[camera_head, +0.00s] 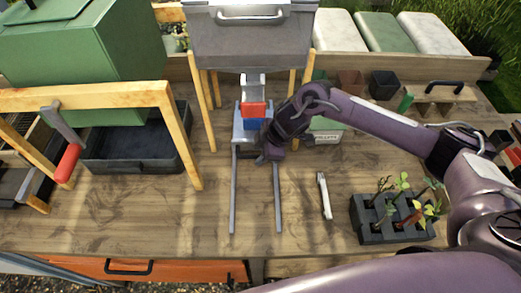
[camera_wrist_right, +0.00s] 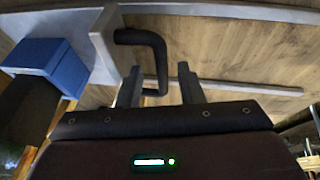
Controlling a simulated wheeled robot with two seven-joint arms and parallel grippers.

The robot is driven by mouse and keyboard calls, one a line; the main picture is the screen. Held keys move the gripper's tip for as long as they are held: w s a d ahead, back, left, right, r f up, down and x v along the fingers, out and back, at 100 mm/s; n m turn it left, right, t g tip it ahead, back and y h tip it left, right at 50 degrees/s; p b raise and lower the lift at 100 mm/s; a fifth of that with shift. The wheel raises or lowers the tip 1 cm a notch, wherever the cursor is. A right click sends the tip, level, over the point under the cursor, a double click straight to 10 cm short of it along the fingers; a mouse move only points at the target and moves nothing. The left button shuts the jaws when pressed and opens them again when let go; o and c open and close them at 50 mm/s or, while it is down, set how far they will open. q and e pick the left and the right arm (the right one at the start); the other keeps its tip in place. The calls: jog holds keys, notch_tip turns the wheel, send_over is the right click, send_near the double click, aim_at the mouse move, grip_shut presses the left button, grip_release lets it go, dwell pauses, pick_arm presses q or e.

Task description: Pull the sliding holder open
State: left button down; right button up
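The sliding holder (camera_head: 239,132) is a grey metal carriage between two long grey rails, at the middle of the bench. A red block (camera_head: 254,109) and a blue block (camera_head: 252,124) show on it; the blue block (camera_wrist_right: 48,67) is also in the right wrist view. A black U-shaped handle (camera_wrist_right: 157,46) sticks out from the holder's grey plate. My right gripper (camera_head: 264,156) is at the holder's front right. In the wrist view its two fingers (camera_wrist_right: 160,88) are apart, with the handle's bar between them. Contact cannot be told. My left gripper is not in view.
A grey cabinet (camera_head: 250,42) on wooden legs stands behind the holder. A wooden frame (camera_head: 85,97) and black tray (camera_head: 135,150) are at left. A light tool (camera_head: 324,195) and a seedling tray (camera_head: 397,233) lie at right. The bench between the rails is clear.

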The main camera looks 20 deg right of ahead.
jog(key=c, duration=0.7)
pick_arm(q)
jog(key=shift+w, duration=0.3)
pick_arm(e)
grip_shut()
